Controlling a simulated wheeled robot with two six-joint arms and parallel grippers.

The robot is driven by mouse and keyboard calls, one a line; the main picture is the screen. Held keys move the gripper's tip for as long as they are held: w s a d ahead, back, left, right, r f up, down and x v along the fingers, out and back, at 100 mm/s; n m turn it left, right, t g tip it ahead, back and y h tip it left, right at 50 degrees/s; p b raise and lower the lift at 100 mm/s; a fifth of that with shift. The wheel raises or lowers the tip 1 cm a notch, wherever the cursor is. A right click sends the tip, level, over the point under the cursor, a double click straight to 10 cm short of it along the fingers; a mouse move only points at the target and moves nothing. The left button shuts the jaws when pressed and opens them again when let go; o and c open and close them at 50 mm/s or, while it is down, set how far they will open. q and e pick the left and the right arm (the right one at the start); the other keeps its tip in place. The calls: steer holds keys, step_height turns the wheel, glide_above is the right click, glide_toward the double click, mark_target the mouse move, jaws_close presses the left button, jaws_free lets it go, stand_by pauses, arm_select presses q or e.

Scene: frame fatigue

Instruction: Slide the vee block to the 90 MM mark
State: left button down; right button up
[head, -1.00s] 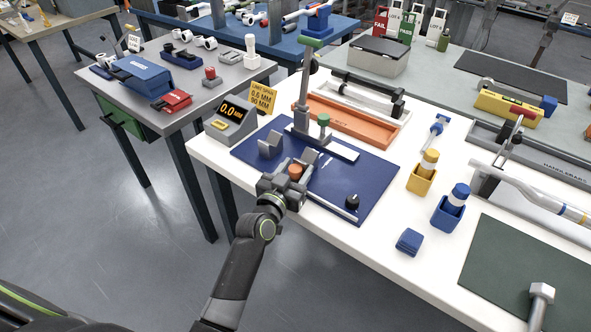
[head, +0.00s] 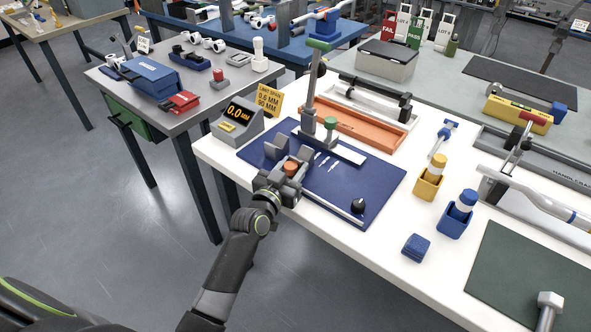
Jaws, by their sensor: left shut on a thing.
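A grey vee block (head: 302,152) with an orange knob (head: 291,168) stands on the blue plate (head: 368,187). My left gripper (head: 284,177) is shut on this block at its near side and partly hides it. A second grey vee block (head: 274,152) stands close by to the left; I cannot tell the exact gap. White marks (head: 327,163) show on the plate just right of the held block; their figures are too small to read. My right gripper is not in view.
A stand with a green-topped post (head: 310,85) rises behind the blocks. The display (head: 238,115) reads 0.0 MM, and the yellow card (head: 269,100) reads 0.6 MM, 90 MM. A black knob (head: 358,205) sits at the plate's right. An orange tray (head: 360,128) lies behind.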

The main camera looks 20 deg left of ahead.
arm_select(q)
steer(key=c, duration=1.1)
jaws_free()
steer(key=shift+a, duration=0.1)
steer(key=shift+o, duration=0.2)
steer(key=s+a+b, duration=0.2)
steer(key=s+b, duration=0.2)
steer(key=s, duration=1.3)
steer(key=shift+s+a, duration=0.15)
steer(key=shift+a, duration=0.15)
